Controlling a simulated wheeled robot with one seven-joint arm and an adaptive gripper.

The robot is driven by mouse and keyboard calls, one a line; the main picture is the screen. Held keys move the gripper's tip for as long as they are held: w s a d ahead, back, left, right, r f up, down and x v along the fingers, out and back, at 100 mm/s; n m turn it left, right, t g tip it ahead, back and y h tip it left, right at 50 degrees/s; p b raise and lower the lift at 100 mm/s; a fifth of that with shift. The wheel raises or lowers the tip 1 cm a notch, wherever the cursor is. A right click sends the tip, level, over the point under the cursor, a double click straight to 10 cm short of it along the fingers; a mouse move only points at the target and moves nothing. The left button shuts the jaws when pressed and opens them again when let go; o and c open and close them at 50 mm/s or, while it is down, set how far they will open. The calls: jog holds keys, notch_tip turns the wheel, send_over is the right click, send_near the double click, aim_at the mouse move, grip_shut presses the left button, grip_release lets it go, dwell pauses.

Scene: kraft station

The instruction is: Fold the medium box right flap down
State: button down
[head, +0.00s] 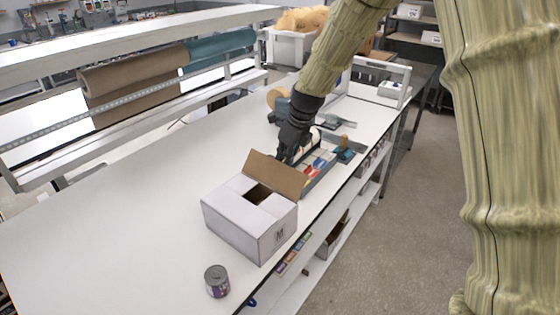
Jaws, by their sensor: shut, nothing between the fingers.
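The medium box (240,226) is a white carton marked "M" on the white table. A brown flap (276,173) stands raised and tilted at its far right side. The top shows a dark opening, with white flap surface around it on the left and near sides. My gripper (285,158) is dark and shut, with nothing held. It is just behind the raised flap, at its upper edge. I cannot tell whether it touches the flap, and the flap may hide the fingertips.
A can (216,281) stands on the table in front of the box. Behind the box, a tray of colourful items (318,164) and a tape roll (277,97) lie near my gripper. The table's left part is clear. Its right edge runs close beside the box.

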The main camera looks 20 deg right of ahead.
jog(key=shift+s+a+r, duration=0.1)
jog(key=shift+s+a, duration=0.65)
jog(key=shift+a, duration=0.25)
jog(key=shift+s+a+r+p, duration=0.1)
jog(key=shift+s+a+p, duration=0.2)
jog(key=shift+s+a, duration=0.35)
jog(key=shift+s+a+f+p, duration=0.1)
jog(key=shift+s+a+p, duration=0.25)
jog(key=shift+a, duration=0.45)
jog(key=shift+s+a+r+p, duration=0.1)
jog(key=shift+s+a+p, duration=0.2)
jog(key=shift+s+a, duration=0.35)
jog(key=shift+w+a, duration=0.1)
jog(key=shift+w, duration=0.05)
jog(key=a, duration=0.1)
jog(key=s+a+f, duration=0.1)
jog(key=s+a, duration=0.1)
jog(key=shift+f+p, duration=0.25)
jog(key=shift+p, duration=0.05)
jog(key=shift+f, duration=0.1)
jog(key=shift+s+a+f, duration=0.1)
jog(key=shift+a+f, duration=0.05)
jog(key=shift+f, duration=0.25)
jog(key=shift+s+a+f, duration=0.1)
jog(key=shift+a+f, duration=0.05)
jog(key=shift+f, duration=0.25)
